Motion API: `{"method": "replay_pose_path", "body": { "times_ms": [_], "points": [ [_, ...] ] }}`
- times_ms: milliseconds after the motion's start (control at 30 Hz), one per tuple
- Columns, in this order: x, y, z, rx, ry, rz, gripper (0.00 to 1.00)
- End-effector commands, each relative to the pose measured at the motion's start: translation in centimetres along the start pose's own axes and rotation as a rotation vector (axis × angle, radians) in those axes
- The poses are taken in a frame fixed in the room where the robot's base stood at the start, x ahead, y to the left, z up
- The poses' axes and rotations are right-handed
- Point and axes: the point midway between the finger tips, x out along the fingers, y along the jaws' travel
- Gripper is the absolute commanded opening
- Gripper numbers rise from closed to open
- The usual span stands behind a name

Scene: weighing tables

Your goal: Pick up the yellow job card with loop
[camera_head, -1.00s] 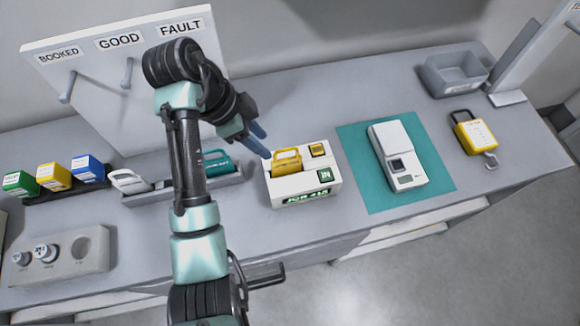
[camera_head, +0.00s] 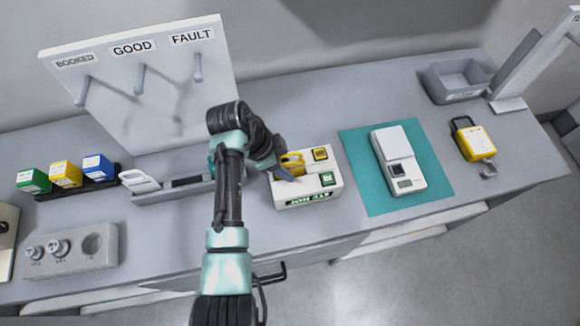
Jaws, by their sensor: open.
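My gripper (camera_head: 284,168) is at the card's left side, low over the box. Its jaws are open, with a blue-grey finger showing in front of the card. The far finger is mostly hidden, and I cannot tell whether either finger touches the card. My arm hides the left edge of the box area.
A grey tray (camera_head: 150,199) with a white tagged piece lies left, partly behind my arm. A white device (camera_head: 398,160) rests on a teal mat (camera_head: 436,190). A yellow item with a dark loop (camera_head: 478,144) lies right. A board with pegs (camera_head: 150,110) stands behind left.

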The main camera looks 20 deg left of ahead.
Motion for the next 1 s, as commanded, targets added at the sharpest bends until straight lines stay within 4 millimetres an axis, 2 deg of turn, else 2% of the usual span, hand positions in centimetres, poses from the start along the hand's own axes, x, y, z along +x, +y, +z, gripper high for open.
{"method": "replay_pose_path", "body": {
  "times_ms": [100, 300, 367, 833, 1000],
  "points": [
    [0.0, 0.0, 0.0, 0.000, 0.000, 0.000, 0.43],
    [0.0, 0.0, 0.0, 0.000, 0.000, 0.000, 0.07],
    [-0.1, 0.0, 0.0, -0.001, 0.000, 0.000, 0.00],
    [-0.2, -0.1, -0.1, 0.000, 0.000, -0.001, 0.00],
    [-1.9, -0.1, -0.8, 0.001, 0.002, -0.005, 0.00]
  ]
}}
